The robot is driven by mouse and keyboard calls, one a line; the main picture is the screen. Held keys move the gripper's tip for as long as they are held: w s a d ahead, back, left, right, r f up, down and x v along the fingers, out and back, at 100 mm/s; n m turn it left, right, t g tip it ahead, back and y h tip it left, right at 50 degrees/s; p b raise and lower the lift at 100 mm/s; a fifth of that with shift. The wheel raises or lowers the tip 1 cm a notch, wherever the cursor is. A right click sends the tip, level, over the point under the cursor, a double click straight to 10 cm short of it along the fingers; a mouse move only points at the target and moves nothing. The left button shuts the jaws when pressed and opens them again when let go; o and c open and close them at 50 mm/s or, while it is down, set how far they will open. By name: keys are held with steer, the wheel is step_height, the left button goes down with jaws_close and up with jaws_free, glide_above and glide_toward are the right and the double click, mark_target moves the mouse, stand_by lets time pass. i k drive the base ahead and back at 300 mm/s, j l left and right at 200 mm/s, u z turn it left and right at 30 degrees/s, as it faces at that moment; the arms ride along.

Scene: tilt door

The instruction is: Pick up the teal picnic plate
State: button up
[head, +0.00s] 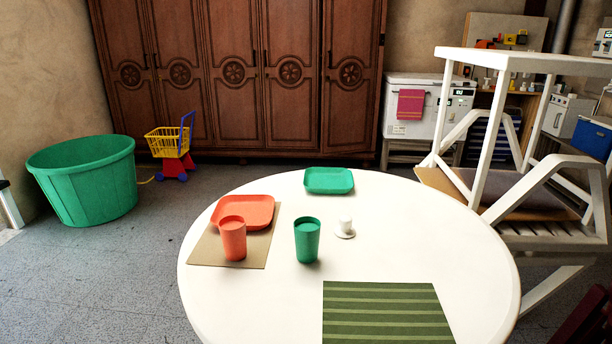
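The teal picnic plate (329,181) is a green-teal, rounded square plate with a raised rim. It lies flat near the far edge of the round white table (415,240), in the head view. Nothing lies on it and nothing covers it. A teal cup (307,241) of like colour stands upright nearer to me, apart from the plate. My gripper is not in view.
An orange plate (245,211) and orange cup (233,239) are on a tan mat (210,251) at the left. A small white cup (346,225) stands right of the teal cup. A green striped mat (385,312) lies in front. A white chair (540,200) stands right.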

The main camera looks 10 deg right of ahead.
mark_target(338, 181)
steer(key=i+j+u, duration=0.2)
steer(key=j+u, duration=0.2)
steer(key=i+j+u, duration=0.55)
steer(key=u, duration=0.25)
steer(key=i+j, duration=0.2)
steer(key=i, duration=0.2)
steer(key=i+j, duration=0.2)
steer(key=i, duration=0.15)
steer(key=i+j+u, duration=0.1)
steer(key=i, duration=0.3)
steer(key=i+l+z, duration=0.1)
steer(key=i+z, duration=0.65)
steer(key=i+j+z, duration=0.1)
steer(key=i+z, duration=0.15)
steer(key=z, duration=0.15)
steer(key=i+z, duration=0.4)
steer(key=i, duration=0.25)
steer(key=i+j+z, duration=0.15)
steer(key=i+z, duration=0.25)
steer(key=i, duration=0.2)
steer(key=i+z, duration=0.25)
steer(key=z, duration=0.15)
steer(key=i+j+z, duration=0.15)
steer(key=z, duration=0.3)
steer(key=i+j+z, duration=0.25)
steer(key=z, duration=0.15)
steer(key=i, duration=0.05)
